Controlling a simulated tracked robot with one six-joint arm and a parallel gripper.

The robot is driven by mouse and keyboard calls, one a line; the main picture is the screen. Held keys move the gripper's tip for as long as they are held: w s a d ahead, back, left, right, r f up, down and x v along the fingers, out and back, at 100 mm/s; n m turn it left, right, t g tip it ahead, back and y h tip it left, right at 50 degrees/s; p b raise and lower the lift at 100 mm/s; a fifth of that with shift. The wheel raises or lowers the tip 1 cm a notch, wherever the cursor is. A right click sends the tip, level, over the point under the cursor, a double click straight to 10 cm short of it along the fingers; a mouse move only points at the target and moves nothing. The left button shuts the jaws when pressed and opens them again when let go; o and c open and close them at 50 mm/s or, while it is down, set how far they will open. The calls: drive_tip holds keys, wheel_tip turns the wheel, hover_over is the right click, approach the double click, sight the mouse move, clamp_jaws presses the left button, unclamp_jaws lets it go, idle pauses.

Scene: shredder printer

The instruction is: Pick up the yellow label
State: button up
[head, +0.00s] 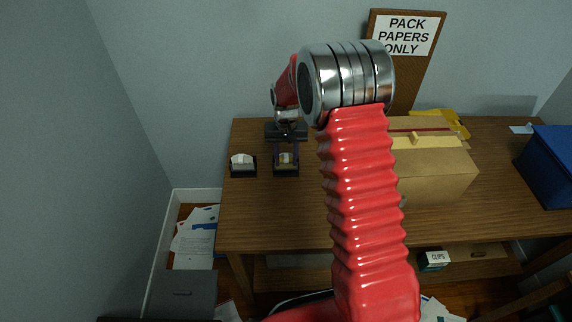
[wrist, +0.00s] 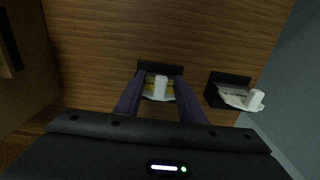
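The yellow label (wrist: 148,87) lies in a small black holder (wrist: 160,67) on the desk, with a white upright tab in front of it in the wrist view. In the head view the yellow label (head: 286,158) shows small in its black holder (head: 286,173) near the desk's left end. My gripper (wrist: 160,78) is open, with one dark finger on each side of the holder in the wrist view. In the head view my gripper (head: 286,150) is over the holder. I cannot tell whether the fingers touch anything.
A second black holder (head: 243,172) with white labels stands just left on the wooden desk (head: 275,215). A cardboard box (head: 440,180) stands right of my arm, a blue bin (head: 550,165) at the far right. A sign board (head: 420,75) leans against the wall.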

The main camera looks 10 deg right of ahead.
sight(286, 157)
drive_tip(key=shift+c, duration=0.5)
clamp_jaws()
drive_tip(key=shift+r, duration=0.1)
wheel_tip(286, 157, up, 10)
drive_tip(key=shift+f, duration=0.1)
idle(0.7)
